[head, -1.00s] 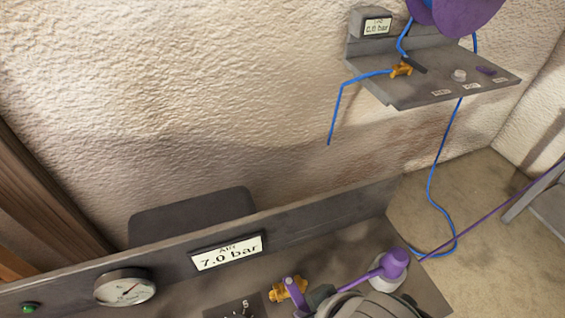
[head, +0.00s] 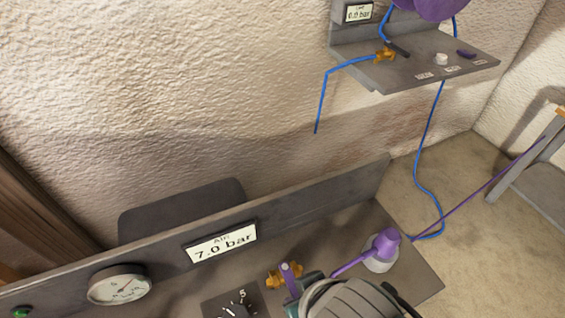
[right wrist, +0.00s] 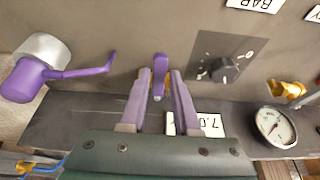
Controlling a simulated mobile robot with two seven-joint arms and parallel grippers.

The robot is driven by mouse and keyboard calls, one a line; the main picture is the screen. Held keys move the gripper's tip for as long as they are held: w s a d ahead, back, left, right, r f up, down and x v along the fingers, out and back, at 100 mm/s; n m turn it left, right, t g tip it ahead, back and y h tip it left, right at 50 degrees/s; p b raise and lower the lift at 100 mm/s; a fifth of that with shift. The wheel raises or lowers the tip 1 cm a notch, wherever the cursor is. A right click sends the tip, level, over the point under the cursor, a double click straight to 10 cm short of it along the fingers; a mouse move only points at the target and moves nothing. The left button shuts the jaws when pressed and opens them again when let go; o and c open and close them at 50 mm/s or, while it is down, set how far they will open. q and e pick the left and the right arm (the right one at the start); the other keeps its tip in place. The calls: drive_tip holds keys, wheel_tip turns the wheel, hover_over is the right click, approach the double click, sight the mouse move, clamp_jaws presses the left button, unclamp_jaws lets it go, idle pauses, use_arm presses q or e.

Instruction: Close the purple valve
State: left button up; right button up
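The purple valve (head: 289,270) has a brass body and a purple handle, and sits on the near bench panel below the AIR 7.0 bar display. In the right wrist view its purple handle (right wrist: 160,66) stands between the tips of my right gripper (right wrist: 163,82). The gripper's two lavender fingers are apart, one on each side of the handle; a narrow gap seems to show, and I cannot tell if either finger touches. In the head view the gripper's grey housing hides part of the area to the right of the valve. My left gripper is in neither view.
A purple conical piece with a side arm (head: 385,243) stands on a pale base right of the valve. A dial gauge (head: 119,285) and a black knob (right wrist: 225,69) are nearby. A wall shelf (head: 420,75) carries another brass valve (head: 384,55) and blue hose.

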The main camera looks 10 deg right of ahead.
drive_tip(key=o, duration=0.3)
drive_tip(key=p+v, duration=0.6)
drive_tip(key=v, duration=0.4)
drive_tip(key=shift+p, duration=0.3)
